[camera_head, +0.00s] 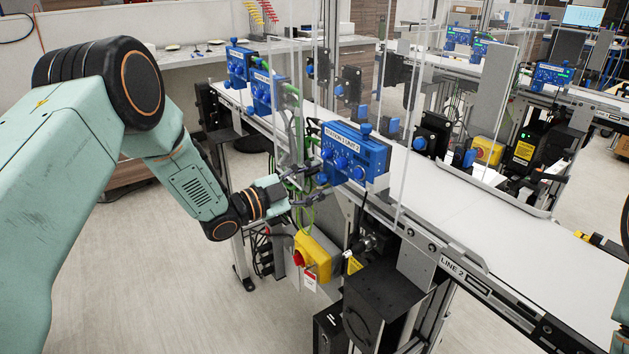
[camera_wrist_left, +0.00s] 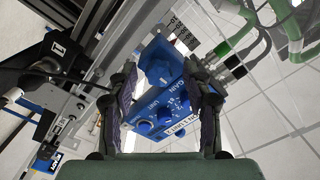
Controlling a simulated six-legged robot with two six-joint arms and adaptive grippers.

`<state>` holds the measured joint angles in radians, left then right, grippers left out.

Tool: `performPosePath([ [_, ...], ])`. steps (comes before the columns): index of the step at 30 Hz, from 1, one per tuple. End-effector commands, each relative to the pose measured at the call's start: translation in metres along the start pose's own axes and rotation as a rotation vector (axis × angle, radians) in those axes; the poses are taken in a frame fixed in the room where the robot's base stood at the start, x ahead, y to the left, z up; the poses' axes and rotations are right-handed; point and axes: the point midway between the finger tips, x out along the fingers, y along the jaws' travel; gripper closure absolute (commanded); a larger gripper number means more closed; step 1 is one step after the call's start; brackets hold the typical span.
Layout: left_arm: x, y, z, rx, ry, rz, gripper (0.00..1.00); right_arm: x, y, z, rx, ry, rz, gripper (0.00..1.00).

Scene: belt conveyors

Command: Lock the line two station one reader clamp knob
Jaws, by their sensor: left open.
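In the left wrist view that large blue knob (camera_wrist_left: 158,66) appears between the fingertips, and the box's labelled face (camera_wrist_left: 182,103) looks upside down. My left gripper (camera_head: 313,184) is open, with its fingers either side of the large knob; the wrist view shows the gripper too (camera_wrist_left: 161,74). I cannot tell whether the fingers touch the knob. My right gripper is out of view.
A yellow box with a red button (camera_head: 316,257) hangs below the reader. Clear guard panels (camera_head: 408,150) stand along the line 2 belt (camera_head: 480,222). Other blue readers (camera_head: 264,90) sit further back. Green cables (camera_wrist_left: 290,28) pass close to the box. Floor at left is open.

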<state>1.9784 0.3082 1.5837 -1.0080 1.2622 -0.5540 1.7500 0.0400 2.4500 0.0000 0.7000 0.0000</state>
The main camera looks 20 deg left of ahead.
Motion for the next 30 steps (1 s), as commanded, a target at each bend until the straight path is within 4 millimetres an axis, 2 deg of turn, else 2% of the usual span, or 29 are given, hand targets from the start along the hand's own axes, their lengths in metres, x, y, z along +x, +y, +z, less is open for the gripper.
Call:
performPosePath([
  [6,-0.001,0.001,0.001,-0.001,-0.002,0.002,0.50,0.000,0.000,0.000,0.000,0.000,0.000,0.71],
  [10,-0.010,0.000,0.001,-0.002,-0.004,-0.001,0.50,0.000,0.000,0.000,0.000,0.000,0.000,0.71],
  [24,-0.088,-0.001,0.001,-0.005,-0.003,-0.004,0.50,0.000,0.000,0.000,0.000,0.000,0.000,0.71],
  [30,-0.110,-0.001,0.001,-0.003,-0.002,-0.002,0.50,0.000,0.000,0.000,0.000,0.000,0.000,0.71],
])
